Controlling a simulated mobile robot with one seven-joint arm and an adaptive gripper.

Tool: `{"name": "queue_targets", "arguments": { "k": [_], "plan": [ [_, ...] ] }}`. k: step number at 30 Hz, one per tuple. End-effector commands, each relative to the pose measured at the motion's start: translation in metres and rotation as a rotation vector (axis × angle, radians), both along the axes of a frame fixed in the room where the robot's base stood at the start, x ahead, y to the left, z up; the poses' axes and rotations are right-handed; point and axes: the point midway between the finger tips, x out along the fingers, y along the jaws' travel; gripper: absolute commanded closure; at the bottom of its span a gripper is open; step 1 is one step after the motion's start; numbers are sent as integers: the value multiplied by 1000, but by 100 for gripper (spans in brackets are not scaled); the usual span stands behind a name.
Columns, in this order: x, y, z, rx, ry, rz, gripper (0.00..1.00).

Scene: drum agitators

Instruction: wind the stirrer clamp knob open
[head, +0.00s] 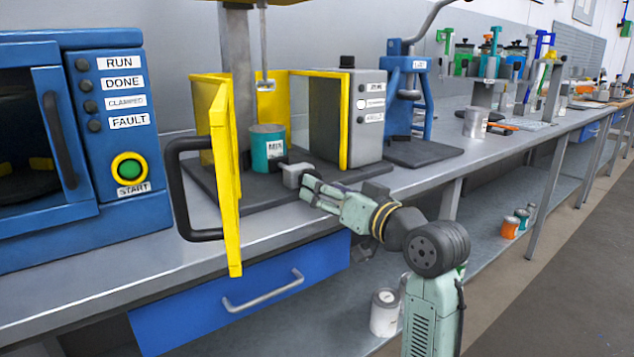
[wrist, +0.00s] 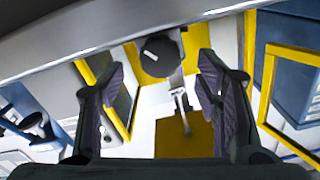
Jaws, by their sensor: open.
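The stirrer has a grey column (head: 238,75) and a shaft ending in a small grey piece (head: 265,85), above a teal can (head: 268,130) marked MIX. In the wrist view a round black knob (wrist: 158,58) with a white mark lies ahead, between the fingers in the picture. The fingers look apart from it. The stirrer shaft (wrist: 180,108) also shows there. I cannot pick out the knob in the head view. My gripper (head: 284,164) is low beside the can; its fingers (wrist: 162,82) are spread and empty.
An open yellow guard door (head: 226,175) with a black handle (head: 175,180) stands left of my gripper. A grey control box (head: 368,115) is on the right. A blue cabinet (head: 75,215) stands further left. A grey band (wrist: 60,52) crosses the top of the wrist view.

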Motion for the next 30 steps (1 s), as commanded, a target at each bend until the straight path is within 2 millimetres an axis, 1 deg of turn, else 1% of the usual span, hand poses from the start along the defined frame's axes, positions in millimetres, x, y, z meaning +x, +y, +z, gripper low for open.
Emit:
{"name": "queue_targets", "arguments": {
  "k": [1, 3, 7, 11, 18, 30],
  "plan": [
    [7, 6, 1, -1, 0, 1, 42],
    [15, 11, 1, 0, 0, 2, 42],
    [24, 18, 1, -1, -1, 0, 42],
    [28, 21, 0, 0, -1, 0, 42],
    [28, 21, 0, 0, -1, 0, 42],
    [28, 21, 0, 0, -1, 0, 69]
  ]
}}
